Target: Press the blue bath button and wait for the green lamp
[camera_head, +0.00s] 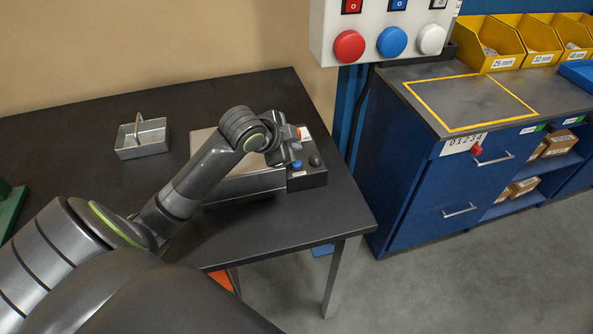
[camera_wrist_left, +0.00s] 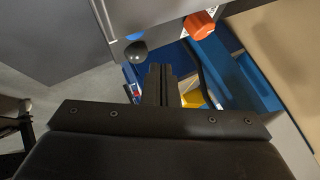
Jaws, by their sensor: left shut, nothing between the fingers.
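The metal bath unit (camera_head: 245,184) stands on the dark table, with a black control box (camera_head: 308,180) at its right end. The box carries a blue button (camera_head: 297,165), a dark dome (camera_head: 314,160) showing no green light, and an orange-red knob (camera_head: 303,133). My left gripper (camera_head: 291,136) hangs over the unit near these controls, its fingertips hard to make out. In the left wrist view its fingers (camera_wrist_left: 158,72) are shut and empty. The dome (camera_wrist_left: 135,51), part of the blue button (camera_wrist_left: 136,37) and the knob (camera_wrist_left: 199,25) show beyond them. My right gripper is out of view.
A small metal basket (camera_head: 142,139) stands left on the table. A wall panel (camera_head: 372,20) with large red, blue and white buttons hangs above right. A blue cabinet (camera_head: 425,205) with yellow bins (camera_head: 490,44) stands right. The table's front left is covered by my arm.

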